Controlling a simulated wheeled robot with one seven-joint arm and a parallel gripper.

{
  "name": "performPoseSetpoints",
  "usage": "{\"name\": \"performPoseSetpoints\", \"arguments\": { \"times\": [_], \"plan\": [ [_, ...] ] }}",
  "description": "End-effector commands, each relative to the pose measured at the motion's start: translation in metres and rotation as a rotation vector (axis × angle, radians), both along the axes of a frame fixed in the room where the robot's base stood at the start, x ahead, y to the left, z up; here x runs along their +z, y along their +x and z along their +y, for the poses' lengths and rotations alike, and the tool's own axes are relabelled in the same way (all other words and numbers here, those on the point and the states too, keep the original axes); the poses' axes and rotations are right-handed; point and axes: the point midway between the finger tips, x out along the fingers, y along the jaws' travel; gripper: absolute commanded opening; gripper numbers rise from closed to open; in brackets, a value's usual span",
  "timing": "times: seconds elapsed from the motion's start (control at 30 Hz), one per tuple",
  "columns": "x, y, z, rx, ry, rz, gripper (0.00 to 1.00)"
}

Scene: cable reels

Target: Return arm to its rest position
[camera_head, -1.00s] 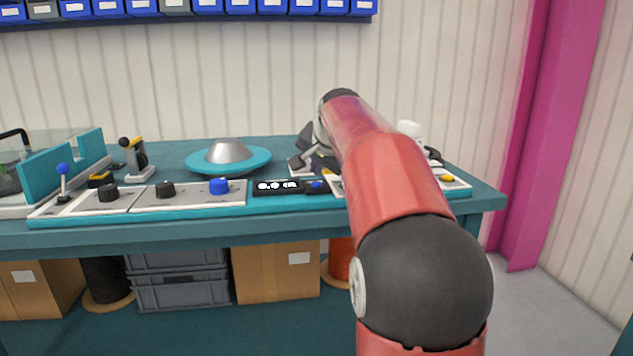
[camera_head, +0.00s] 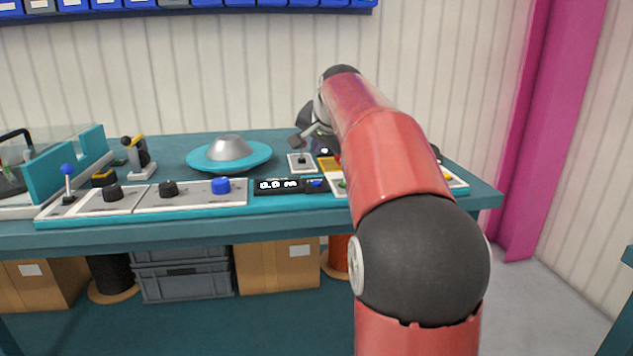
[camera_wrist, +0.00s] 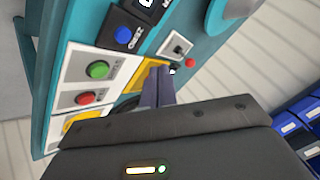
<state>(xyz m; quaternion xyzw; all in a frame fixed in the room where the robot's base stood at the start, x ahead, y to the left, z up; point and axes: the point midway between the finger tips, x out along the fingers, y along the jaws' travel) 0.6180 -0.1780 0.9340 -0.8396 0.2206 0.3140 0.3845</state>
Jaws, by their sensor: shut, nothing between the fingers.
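My gripper (camera_head: 297,143) is raised above the back right of the bench, partly behind my red arm in the head view. In the wrist view its two fingers (camera_wrist: 160,86) are together with nothing between them. They point over the control panel, apart from it as far as I can see. Below them are a small lever switch on a light plate (camera_wrist: 178,48) and a yellow plate (camera_wrist: 128,72). A green button (camera_wrist: 98,70), a red button (camera_wrist: 84,98) and a blue button (camera_wrist: 123,33) show beside them.
The teal bench (camera_head: 160,233) carries a turntable with a grey cone (camera_head: 229,150), a panel with knobs (camera_head: 168,188) and a display (camera_head: 278,185). A clear-covered unit (camera_head: 75,162) stands at left. Blue bins (camera_head: 205,4) hang on the wall. A magenta column (camera_head: 525,130) stands at right.

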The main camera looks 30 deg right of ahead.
Motion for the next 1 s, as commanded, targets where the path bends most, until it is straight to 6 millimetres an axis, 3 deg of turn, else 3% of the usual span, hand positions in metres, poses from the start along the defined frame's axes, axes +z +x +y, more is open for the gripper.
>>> {"name": "performPoseSetpoints", "arguments": {
  "times": [0.33,0.47,0.67,0.8,1.0],
  "plan": [
    [0.0,-0.004,0.004,0.01,-0.005,0.004,0.0],
    [-0.005,-0.032,0.031,0.077,-0.043,0.037,0.0],
    [-0.043,-0.131,0.103,0.305,-0.172,0.143,0.0],
    [-0.091,-0.211,0.142,0.486,-0.275,0.217,0.0],
    [-0.163,-0.301,0.171,0.702,-0.395,0.297,0.0]
  ]
}}
